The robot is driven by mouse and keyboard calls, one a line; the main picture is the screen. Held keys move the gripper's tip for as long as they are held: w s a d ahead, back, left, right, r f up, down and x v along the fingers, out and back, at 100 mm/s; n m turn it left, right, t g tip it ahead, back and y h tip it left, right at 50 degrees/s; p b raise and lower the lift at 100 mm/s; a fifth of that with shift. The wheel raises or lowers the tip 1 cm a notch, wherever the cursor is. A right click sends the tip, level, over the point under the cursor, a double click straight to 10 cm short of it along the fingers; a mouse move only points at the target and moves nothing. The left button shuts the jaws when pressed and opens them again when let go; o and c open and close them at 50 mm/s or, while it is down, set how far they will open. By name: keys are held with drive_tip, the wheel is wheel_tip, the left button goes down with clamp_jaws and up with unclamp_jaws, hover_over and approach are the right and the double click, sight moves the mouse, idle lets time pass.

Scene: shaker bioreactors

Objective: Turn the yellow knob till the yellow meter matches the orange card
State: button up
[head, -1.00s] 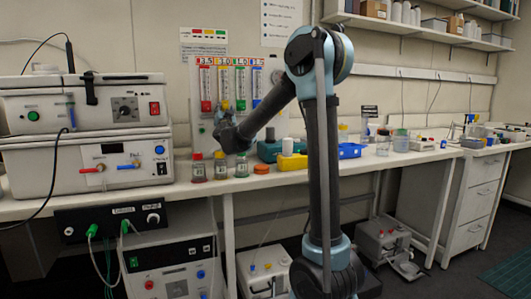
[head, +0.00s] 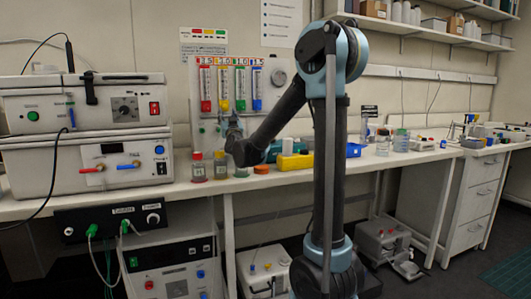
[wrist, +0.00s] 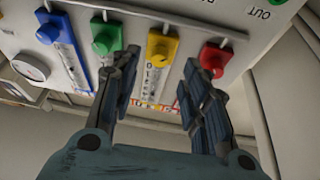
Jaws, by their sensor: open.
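The yellow knob (wrist: 161,46) sits on the white panel in the wrist view, between a green and a red knob. My gripper (wrist: 160,66) is open and empty, its two fingers pointing at the panel on either side of the yellow knob's line. I cannot tell how far the tips are from the knob. In the head view, my gripper (head: 233,124) is in front of the panel's lower part. The yellow meter (head: 225,88) is the second tube from the left. Coloured number cards (head: 230,60) are above the tubes, too small to read surely or to pick out the orange one.
The red knob (wrist: 213,57), green knob (wrist: 105,39) and blue knob (wrist: 50,29) are beside the yellow one. Capped jars (head: 198,168) and an orange lid (head: 261,169) stand on the bench below. A stacked white instrument (head: 85,150) is at the left.

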sight(225, 106)
wheel_tip(225, 106, up, 7)
drive_tip(key=s, duration=0.2)
drive_tip(key=s+d+f+g, duration=0.4)
drive_tip(key=s+d+f, duration=0.3)
drive_tip(key=d+f, duration=0.1)
drive_tip(key=s+d+f+g+h, duration=0.1)
drive_tip(key=s+d+f+g, duration=0.4)
drive_tip(key=f, duration=0.6)
drive_tip(key=s+d, duration=0.2)
drive_tip(key=d, duration=0.1)
drive_tip(key=shift+n+h, duration=0.3)
drive_tip(key=shift+n, duration=0.1)
drive_tip(key=w+a+r, duration=0.2)
drive_tip(key=a+r, duration=0.2)
drive_tip(key=r, duration=0.4)
drive_tip(key=w+a+r+m, duration=0.1)
drive_tip(key=w+a+r, duration=0.1)
drive_tip(key=a+r, duration=0.35)
drive_tip(key=w+a+r, duration=0.3)
drive_tip(key=r, duration=0.6)
drive_tip(key=shift+y, duration=0.4)
drive_tip(key=x, duration=1.6)
drive_tip(key=shift+w, duration=0.35)
